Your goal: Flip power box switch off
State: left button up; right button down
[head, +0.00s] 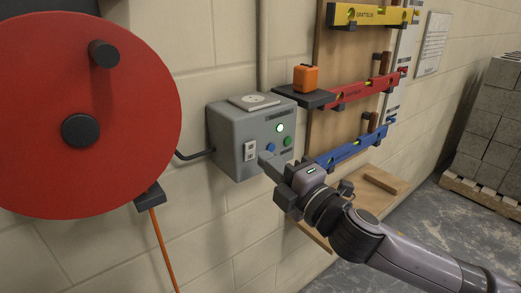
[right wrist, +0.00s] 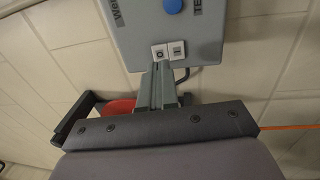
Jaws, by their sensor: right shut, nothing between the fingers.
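The grey power box (head: 228,124) is mounted on the block wall. Its front has a lit green-white lamp (head: 280,128), a blue button (head: 271,147), a green button (head: 287,141) and a small white switch plate (head: 250,151) at the left. My right gripper (head: 266,160) is shut and empty, its fingertips in front of the box's lower front, close to the plate. In the right wrist view the shut fingers (right wrist: 160,72) point at two small white fittings on the box (right wrist: 135,38). I cannot tell whether they touch. My left gripper is not in view.
A large red reel (head: 40,150) with an orange cord hangs at left. A black shelf (head: 305,98) holding an orange device and a board with levels (head: 365,90) stand right of the box. Concrete blocks (head: 490,130) sit on a pallet far right.

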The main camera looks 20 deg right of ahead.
aim_at(251, 147)
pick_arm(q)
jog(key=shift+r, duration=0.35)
pick_arm(e)
jog(key=shift+x, duration=1.65)
jog(key=shift+d, duration=0.1)
